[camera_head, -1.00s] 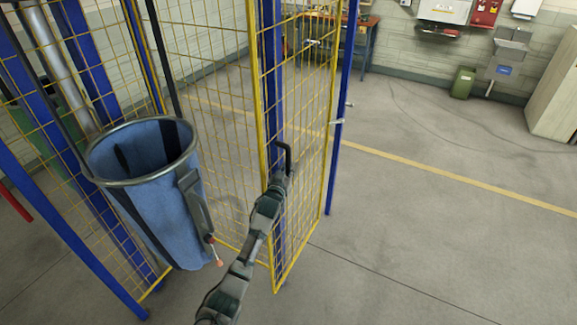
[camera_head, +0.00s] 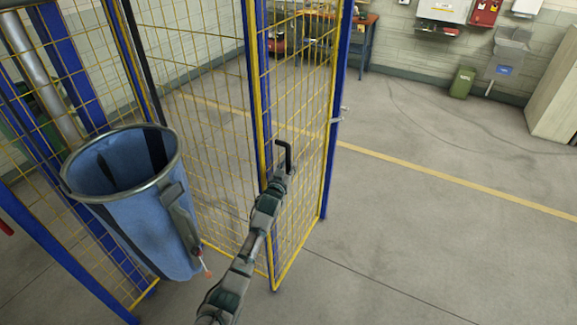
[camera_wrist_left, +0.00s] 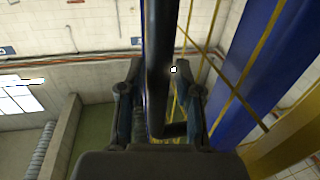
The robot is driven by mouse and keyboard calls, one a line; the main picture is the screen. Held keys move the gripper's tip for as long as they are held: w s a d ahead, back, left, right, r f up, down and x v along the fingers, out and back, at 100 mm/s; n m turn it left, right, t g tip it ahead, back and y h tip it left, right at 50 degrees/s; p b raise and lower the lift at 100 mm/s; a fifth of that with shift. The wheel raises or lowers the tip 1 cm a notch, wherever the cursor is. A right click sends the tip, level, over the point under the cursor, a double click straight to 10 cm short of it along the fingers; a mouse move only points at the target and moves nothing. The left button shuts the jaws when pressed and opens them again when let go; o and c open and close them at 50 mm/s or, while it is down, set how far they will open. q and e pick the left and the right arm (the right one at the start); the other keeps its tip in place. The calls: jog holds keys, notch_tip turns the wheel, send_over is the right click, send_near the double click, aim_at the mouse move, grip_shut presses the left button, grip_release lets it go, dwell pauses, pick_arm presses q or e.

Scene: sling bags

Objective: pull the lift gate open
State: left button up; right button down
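The gate (camera_head: 304,190) is a yellow-framed mesh panel in the middle of the head view, standing at an angle to the cage. A black bar handle (camera_head: 288,150) is on its left part, and it also shows in the left wrist view (camera_wrist_left: 160,75). My left gripper (camera_head: 283,172) is at the handle's lower part. In the left wrist view its fingers (camera_wrist_left: 160,110) stand on both sides of the black bar and look closed around it; full contact is hard to see. My right gripper is not in view.
A blue bag with a round rim (camera_head: 150,225) stands at the left, close to my left arm. A blue post (camera_head: 336,130) is at the gate's right edge. The floor (camera_head: 450,240) to the right is clear. A green bin (camera_head: 462,82) stands by the back wall.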

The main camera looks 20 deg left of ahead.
pick_arm(q)
jog(key=shift+s+f, duration=0.15)
jog(key=shift+s, duration=0.15)
jog(key=s, duration=0.3)
jog(key=s+d, duration=0.1)
jog(key=s, duration=0.7)
jog(key=shift+s+d, duration=0.15)
jog(key=shift+s, duration=0.05)
